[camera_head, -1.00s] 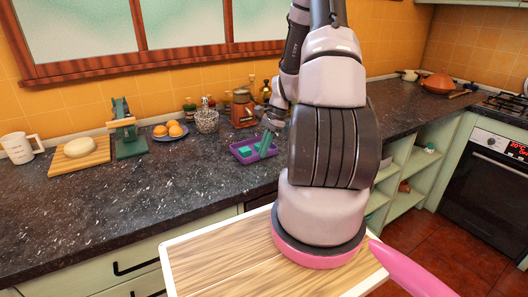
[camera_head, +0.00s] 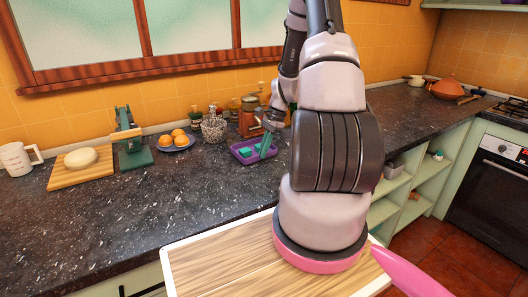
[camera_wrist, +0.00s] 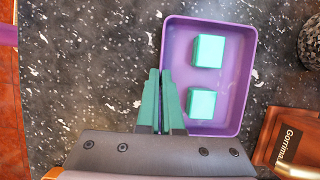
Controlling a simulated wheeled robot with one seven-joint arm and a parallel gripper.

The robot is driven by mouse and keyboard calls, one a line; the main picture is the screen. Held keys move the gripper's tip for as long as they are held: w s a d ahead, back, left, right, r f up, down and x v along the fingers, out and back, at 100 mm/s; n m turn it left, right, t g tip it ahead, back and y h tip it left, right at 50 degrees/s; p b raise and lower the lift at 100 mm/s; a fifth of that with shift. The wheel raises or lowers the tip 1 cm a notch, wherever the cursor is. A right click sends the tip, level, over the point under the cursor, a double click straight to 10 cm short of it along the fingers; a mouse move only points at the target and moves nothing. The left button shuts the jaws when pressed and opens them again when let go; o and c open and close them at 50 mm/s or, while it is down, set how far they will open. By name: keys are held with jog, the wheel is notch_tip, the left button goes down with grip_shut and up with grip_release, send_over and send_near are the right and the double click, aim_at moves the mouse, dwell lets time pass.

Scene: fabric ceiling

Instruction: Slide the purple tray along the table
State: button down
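The purple tray (camera_head: 241,158) lies on the dark speckled counter, and it also fills the right middle of the wrist view (camera_wrist: 208,80). Two teal cubes sit in it, one at the far end (camera_wrist: 208,50) and one at the near end (camera_wrist: 202,103). My gripper (camera_wrist: 161,72) has its two green fingers almost together at the tray's left wall in the wrist view, seemingly with the wall between them. In the head view my gripper (camera_head: 266,143) is at the tray's right side, and the fingertips are small and hard to make out.
A brown grinder (camera_head: 250,118) and a glass basket (camera_head: 213,129) stand behind the tray. A plate of oranges (camera_head: 179,139), a green press (camera_head: 132,145), a board with dough (camera_head: 82,159) and a mug (camera_head: 17,158) stand left. The counter before the tray is clear.

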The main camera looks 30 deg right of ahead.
jog(key=c, duration=1)
grip_release()
